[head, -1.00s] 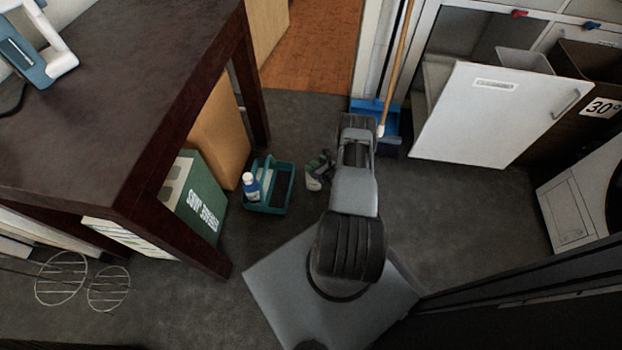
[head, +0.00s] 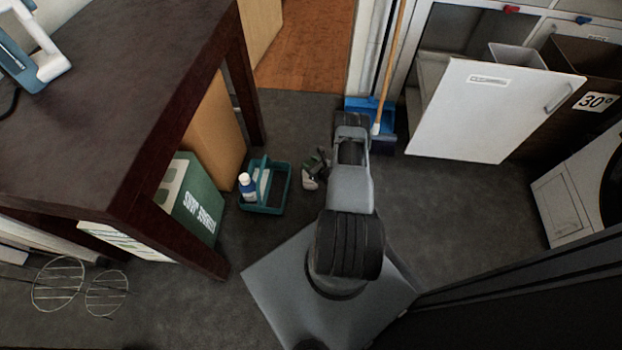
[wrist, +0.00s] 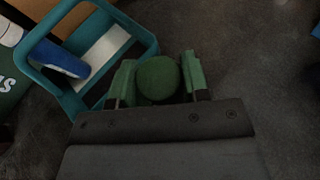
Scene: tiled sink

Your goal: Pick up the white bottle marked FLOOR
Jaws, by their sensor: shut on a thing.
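A small white bottle (head: 309,183) shows below my gripper in the head view, partly hidden by it. Its marking cannot be read. In the wrist view its round green cap (wrist: 158,78) sits between the two green fingertips of my gripper (wrist: 157,77), which is shut on it. In the head view my gripper (head: 318,163) is just right of a teal caddy. The bottle's body is hidden under the cap in the wrist view. I cannot tell whether its base touches the floor.
The teal caddy (head: 285,190) stands close on the left, holding a blue bottle with a white cap (head: 246,187). A dark table (head: 130,100) and a green box (head: 193,203) are further left. A blue dustpan (head: 365,112) and broom stand behind. Bare floor lies right.

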